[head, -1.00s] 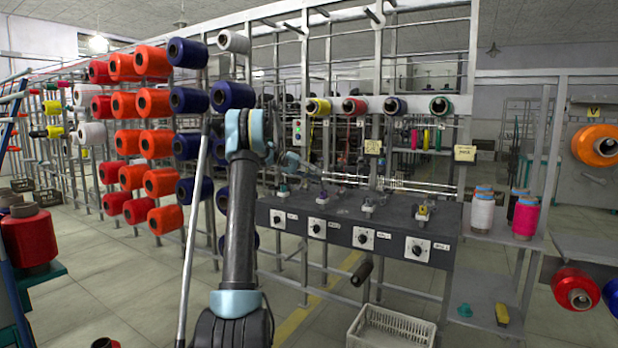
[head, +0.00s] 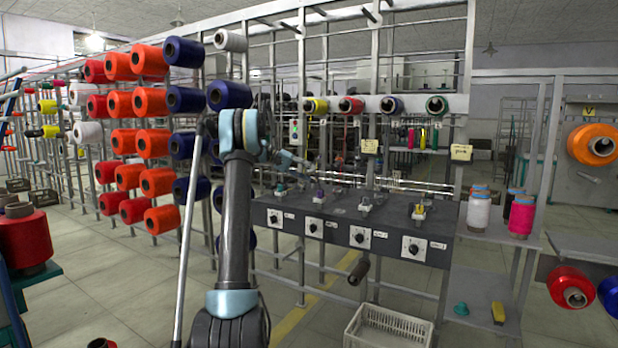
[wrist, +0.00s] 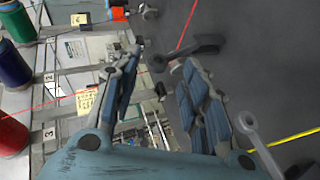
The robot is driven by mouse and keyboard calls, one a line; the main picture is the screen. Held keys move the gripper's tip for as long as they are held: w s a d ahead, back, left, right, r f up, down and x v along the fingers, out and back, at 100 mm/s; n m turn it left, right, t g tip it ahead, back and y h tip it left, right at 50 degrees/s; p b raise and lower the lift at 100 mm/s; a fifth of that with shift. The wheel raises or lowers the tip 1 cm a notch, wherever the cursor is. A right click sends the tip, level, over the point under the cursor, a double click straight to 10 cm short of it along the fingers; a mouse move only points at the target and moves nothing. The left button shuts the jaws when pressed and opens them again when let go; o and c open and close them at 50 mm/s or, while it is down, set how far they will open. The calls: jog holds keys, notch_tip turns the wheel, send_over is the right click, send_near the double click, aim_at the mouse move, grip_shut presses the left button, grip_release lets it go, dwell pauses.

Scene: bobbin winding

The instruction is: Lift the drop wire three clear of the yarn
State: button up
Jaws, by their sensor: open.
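My gripper (wrist: 161,58) is open in the wrist view, with its two blue-padded fingers apart and nothing clearly held. A grey arm with a rounded end (wrist: 205,43) lies just beyond the right fingertip, and a red yarn (wrist: 186,24) runs down to it. Another grey ring-ended arm (wrist: 250,124) stands to the right of the fingers, by a yellow yarn (wrist: 285,141). I cannot tell which piece is drop wire three, nor whether a finger touches one. In the head view the gripper is small and partly behind my arm, by the winding bench (head: 335,218).
Bobbins in yellow, red, blue and green (head: 437,106) sit on the rail above the bench. Black knobs on white plates (head: 360,236) line its front. Orange and blue cones (head: 157,182) fill the left creel. A white crate (head: 388,330) stands on the floor below.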

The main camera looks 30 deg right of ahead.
jog(key=v, duration=1)
jog(key=shift+w+a, duration=0.15)
jog(key=shift+w, duration=0.05)
